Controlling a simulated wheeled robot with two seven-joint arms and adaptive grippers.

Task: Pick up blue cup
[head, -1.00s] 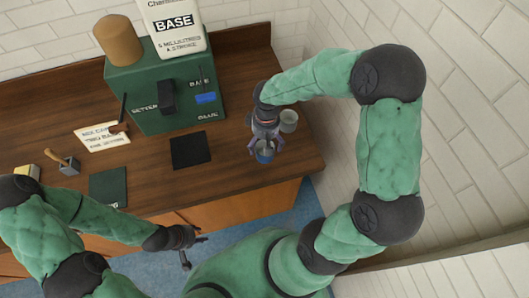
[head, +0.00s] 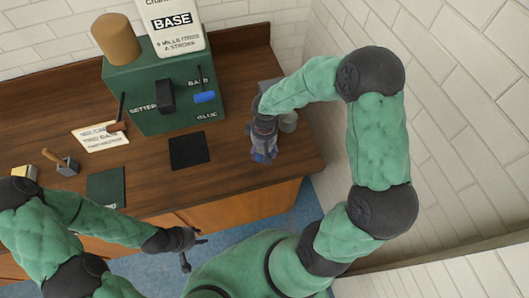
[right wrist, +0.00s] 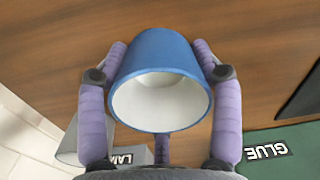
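The blue cup (right wrist: 160,55) is in the middle of the right wrist view, its pale open mouth facing the camera. My right gripper (right wrist: 160,48) has a purple finger along each side of the cup, the tips bent in and seeming to touch its wall. A third finger shows below the rim. In the head view the right gripper (head: 263,156) is over the right part of the wooden counter and hides most of the cup. Whether the cup is off the counter I cannot tell. My left gripper (head: 191,248) is open and empty in front of the counter.
A pale grey cup (head: 288,122) stands close behind the right gripper. A green dispenser box (head: 150,92) stands at the back, with a black mat (head: 189,151) in front. The wall is close at the right; the counter's front right is clear.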

